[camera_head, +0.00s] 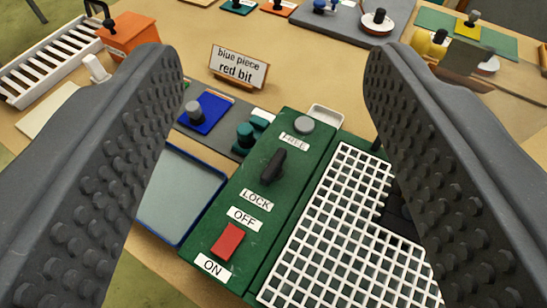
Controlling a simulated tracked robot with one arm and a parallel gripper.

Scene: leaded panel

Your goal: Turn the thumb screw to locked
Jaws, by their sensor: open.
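The thumb screw (273,166) is a small black knob on a green panel (217,190). It sits between the label FREE (295,142) above it and the label LOCK (256,200) below it. Its wing looks slanted along the line between the two labels; I cannot tell which end is the pointer. My gripper (272,95) is open, with its two dark studded fingers spread wide at the left and right of the view. The screw shows in the gap between them, apart from both fingers. Nothing is held.
A red rocker switch (227,241) lies below, between OFF and ON labels. A white grid (340,235) lies to the right, and a blue-rimmed tray (178,190) to the left. A sign (239,66) stands behind. Bare table lies beyond it.

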